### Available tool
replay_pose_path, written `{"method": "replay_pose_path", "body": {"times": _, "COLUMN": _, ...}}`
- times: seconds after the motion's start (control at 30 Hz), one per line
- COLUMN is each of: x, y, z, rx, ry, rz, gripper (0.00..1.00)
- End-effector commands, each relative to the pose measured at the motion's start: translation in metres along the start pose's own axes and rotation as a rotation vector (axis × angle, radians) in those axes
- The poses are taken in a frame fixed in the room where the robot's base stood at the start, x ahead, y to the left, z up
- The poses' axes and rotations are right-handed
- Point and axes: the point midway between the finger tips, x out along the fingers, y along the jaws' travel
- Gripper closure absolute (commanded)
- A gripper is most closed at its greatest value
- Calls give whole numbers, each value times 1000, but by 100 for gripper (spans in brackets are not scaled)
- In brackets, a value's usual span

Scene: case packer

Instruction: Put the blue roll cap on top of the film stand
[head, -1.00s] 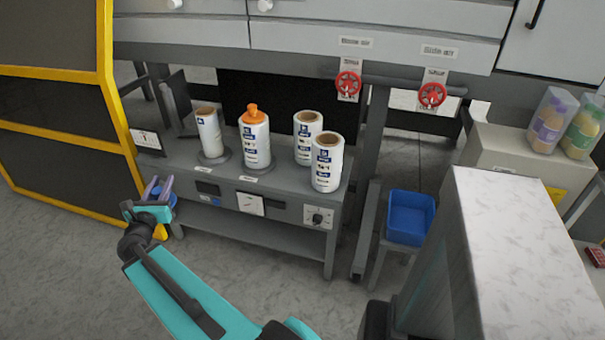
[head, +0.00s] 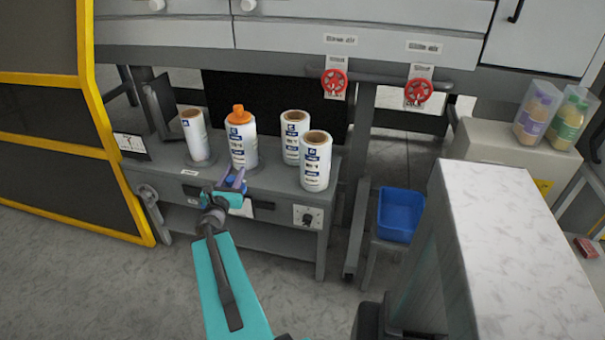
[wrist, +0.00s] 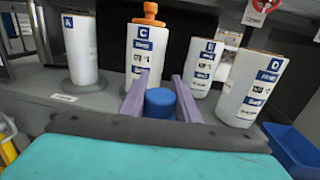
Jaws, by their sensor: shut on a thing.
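My gripper (head: 236,177) is shut on the blue roll cap (wrist: 160,102), which sits between its two purple fingers in the wrist view. The gripper is in front of the grey bench (head: 265,182), apart from the rolls. White film rolls stand on the bench: roll A (wrist: 79,50) and roll C (wrist: 146,52) on round grey bases, rolls B (wrist: 203,66) and D (wrist: 250,88) to the right. Roll C has an orange cap (head: 238,115) on top. Rolls B and D show bare brown core ends. I cannot tell which part is named the film stand.
A blue bin (head: 400,215) stands right of the bench. Red valve wheels (head: 334,81) hang above the bench. A yellow-framed panel (head: 110,150) stands at the left. A pale marble-like top (head: 510,220) is near at the right. Grey floor lies free in front of the bench.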

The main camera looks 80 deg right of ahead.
Motion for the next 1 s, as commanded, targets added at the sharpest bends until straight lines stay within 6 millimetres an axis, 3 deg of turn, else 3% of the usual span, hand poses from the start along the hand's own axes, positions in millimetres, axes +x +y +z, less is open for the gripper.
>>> {"method": "replay_pose_path", "body": {"times": 0.03, "x": 7, "y": -16, "z": -5, "rx": 0, "ry": 0, "rz": -17, "gripper": 97}}
{"method": "replay_pose_path", "body": {"times": 0.2, "x": 24, "y": -60, "z": -17, "rx": -1, "ry": 1, "rz": -56, "gripper": 97}}
{"method": "replay_pose_path", "body": {"times": 0.43, "x": 38, "y": -107, "z": -29, "rx": 0, "ry": 1, "rz": -97, "gripper": 97}}
{"method": "replay_pose_path", "body": {"times": 0.6, "x": 42, "y": -121, "z": -32, "rx": 0, "ry": 0, "rz": -108, "gripper": 97}}
{"method": "replay_pose_path", "body": {"times": 1.0, "x": 42, "y": -121, "z": -32, "rx": 1, "ry": -1, "rz": -109, "gripper": 97}}
